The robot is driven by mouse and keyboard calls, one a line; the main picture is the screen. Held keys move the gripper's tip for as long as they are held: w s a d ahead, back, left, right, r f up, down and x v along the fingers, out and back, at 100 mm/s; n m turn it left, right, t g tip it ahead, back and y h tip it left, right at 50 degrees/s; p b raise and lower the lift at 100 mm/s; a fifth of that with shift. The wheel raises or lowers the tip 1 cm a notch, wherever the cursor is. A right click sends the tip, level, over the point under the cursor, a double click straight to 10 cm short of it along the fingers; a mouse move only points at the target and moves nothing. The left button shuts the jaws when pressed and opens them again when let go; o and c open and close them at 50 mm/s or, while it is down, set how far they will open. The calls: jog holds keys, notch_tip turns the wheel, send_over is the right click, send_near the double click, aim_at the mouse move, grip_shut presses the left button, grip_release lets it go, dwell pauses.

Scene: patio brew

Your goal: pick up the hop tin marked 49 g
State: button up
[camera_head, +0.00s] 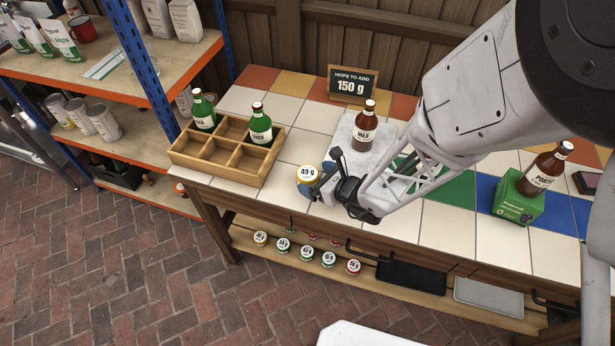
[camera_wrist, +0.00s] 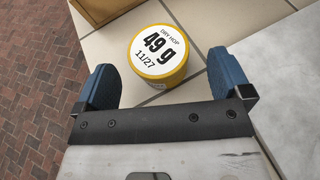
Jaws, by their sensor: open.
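The hop tin marked 49 g (camera_head: 308,174) stands on the tiled table near its front edge, just right of the wooden crate. It is round with a yellow rim and a white lid. In the wrist view the tin (camera_wrist: 158,52) shows its label, "DRY HOP 49 g 11/27", facing up. My gripper (camera_head: 325,178) is open and low over the table beside the tin. In the wrist view its two blue fingertips (camera_wrist: 160,75) are spread to either side of the tin's near part. The tin lies mostly beyond the tips.
A wooden crate (camera_head: 204,166) with two green bottles stands left. A brown bottle (camera_head: 365,126) stands on a pale slab (camera_head: 349,133) behind my gripper. A sign (camera_head: 352,86) reads "HOPS TO ADD 150 g". More tins (camera_head: 306,253) sit on the lower shelf. A porter bottle (camera_head: 544,170) stands on a green box.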

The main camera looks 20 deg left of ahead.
aim_at(306, 171)
jog(key=shift+x, duration=1.9)
jog(key=c, duration=1)
jog(key=shift+r, duration=0.7)
notch_tip(306, 171, up, 2)
jog(key=shift+r, duration=0.1)
jog(key=s+d, duration=0.3)
jog(key=s, duration=0.1)
jog(key=s+d+r, duration=0.1)
jog(key=s+d, duration=0.2)
jog(key=s, duration=0.1)
jog(key=s+d, duration=0.3)
jog(key=s, duration=0.2)
jog(key=shift+d+r, duration=0.15)
jog(key=shift+d, duration=0.1)
